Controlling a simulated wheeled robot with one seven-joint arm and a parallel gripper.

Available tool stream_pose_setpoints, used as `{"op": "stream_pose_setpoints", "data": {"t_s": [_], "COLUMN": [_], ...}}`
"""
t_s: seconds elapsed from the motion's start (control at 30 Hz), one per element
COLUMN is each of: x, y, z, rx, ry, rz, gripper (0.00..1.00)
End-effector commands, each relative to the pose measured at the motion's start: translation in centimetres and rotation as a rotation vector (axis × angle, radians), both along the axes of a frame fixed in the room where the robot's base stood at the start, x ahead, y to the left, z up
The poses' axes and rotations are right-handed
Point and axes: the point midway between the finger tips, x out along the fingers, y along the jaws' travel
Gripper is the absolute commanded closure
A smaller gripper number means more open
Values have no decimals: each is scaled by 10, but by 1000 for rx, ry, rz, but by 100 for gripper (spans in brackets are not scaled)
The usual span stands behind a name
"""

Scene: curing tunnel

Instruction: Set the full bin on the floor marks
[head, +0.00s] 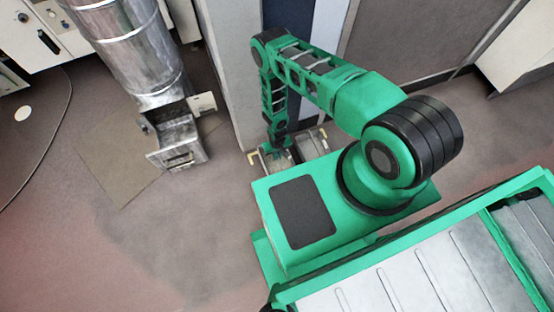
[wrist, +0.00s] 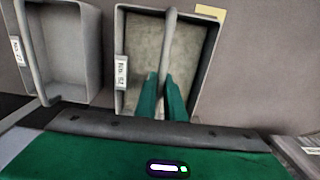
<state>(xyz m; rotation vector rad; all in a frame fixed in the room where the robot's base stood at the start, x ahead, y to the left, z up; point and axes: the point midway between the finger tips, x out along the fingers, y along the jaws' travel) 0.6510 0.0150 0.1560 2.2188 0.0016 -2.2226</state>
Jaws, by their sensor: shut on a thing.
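My gripper (wrist: 162,98) is shut on the bar handle of a grey bin (wrist: 121,48), with one green finger on each side of the bar. The bin is upright, carries a white label and has mottled beige-grey material inside. In the head view this bin (head: 283,170) is partly hidden under my gripper (head: 277,143). A yellow floor mark (wrist: 210,12) shows just beyond the bin's far right corner in the wrist view. Another yellow mark (head: 253,158) shows beside the bin in the head view. I cannot tell whether the bin touches the floor.
A second grey bin (wrist: 65,15), apparently empty, stands close to the left in the wrist view. A metal duct with an open outlet box (head: 178,150) stands at the left over a brown floor patch (head: 105,160). A grey panel (head: 228,70) rises behind my gripper.

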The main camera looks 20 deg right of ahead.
Motion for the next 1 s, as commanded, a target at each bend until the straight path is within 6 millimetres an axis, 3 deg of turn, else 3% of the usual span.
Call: {"op": "stream_pose_setpoints", "data": {"t_s": [0.3, 0.7, 0.73, 0.8, 1.0], "x": [-1, 0, 0, 0, 0], "y": [0, 0, 0, 0, 0], "z": [-36, -39, -40, -39, -39], "rx": [0, 0, 0, 0, 0], "ry": [0, 0, 0, 0, 0], "rz": [0, -1, -1, -1, -1], "gripper": [100, 100, 86, 72, 72]}}
